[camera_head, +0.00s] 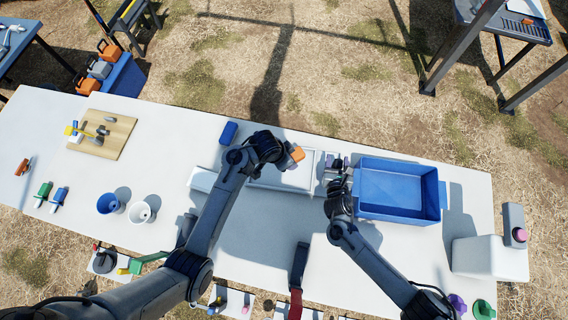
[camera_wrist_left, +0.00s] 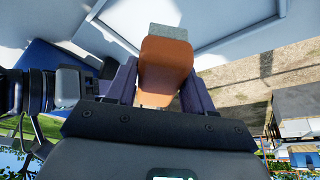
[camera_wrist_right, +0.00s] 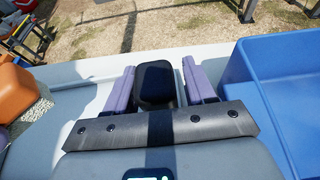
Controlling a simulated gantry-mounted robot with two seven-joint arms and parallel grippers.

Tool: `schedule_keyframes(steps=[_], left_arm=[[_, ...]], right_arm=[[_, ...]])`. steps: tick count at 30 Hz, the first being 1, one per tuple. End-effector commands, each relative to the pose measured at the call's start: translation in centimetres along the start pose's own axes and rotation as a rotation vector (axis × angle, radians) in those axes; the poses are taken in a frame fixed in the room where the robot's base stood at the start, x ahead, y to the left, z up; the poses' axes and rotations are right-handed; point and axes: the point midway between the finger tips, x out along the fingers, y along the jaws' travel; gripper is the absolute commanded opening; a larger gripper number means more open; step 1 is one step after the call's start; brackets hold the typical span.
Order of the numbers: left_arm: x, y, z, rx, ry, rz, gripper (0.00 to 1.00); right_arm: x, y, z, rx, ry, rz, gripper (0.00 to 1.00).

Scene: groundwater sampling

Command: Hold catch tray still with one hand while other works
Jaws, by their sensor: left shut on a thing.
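My left gripper (camera_head: 286,152) is shut on an orange block-shaped handle (camera_head: 297,154) with a grey piece at its end. The handle fills the space between the fingers in the left wrist view (camera_wrist_left: 166,68). A shallow white tray (camera_head: 262,182), probably the catch tray, lies below that gripper and is partly hidden by the arm. My right gripper (camera_head: 340,180) is beside the left wall of a blue bin (camera_head: 400,165). In the right wrist view a black block (camera_wrist_right: 156,84) stands between its fingers; I cannot tell whether they press on it.
A blue block (camera_head: 228,132) lies behind the left arm. A wooden board (camera_head: 118,130) with tools and two cups, one blue (camera_head: 107,204) and one white (camera_head: 140,212), stand at left. A white jug (camera_head: 490,258) is at right.

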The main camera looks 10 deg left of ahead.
Motion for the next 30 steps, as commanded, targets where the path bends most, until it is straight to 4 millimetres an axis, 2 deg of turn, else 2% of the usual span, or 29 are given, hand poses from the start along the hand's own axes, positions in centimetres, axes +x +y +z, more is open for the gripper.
schedule_keyframes(steps=[2,11,17,23,30], left_arm=[[0.0,0.0,0.0,0.000,0.000,0.000,0.28],[0.0,0.0,0.0,0.000,0.000,0.000,0.28],[0.0,0.0,0.0,0.000,0.000,0.000,0.28],[0.0,0.0,0.0,0.000,0.000,0.000,0.28],[0.0,0.0,0.0,0.000,0.000,0.000,0.28]], right_arm=[[0.0,0.0,0.0,0.000,0.000,0.000,0.66],[-0.1,0.0,0.0,0.000,0.000,0.000,0.66],[-1.2,0.0,-0.1,-0.001,0.001,0.001,0.66],[-4.0,0.0,-0.1,0.001,0.001,0.002,0.66],[-8.2,0.0,-0.1,0.001,0.002,0.002,0.66]])
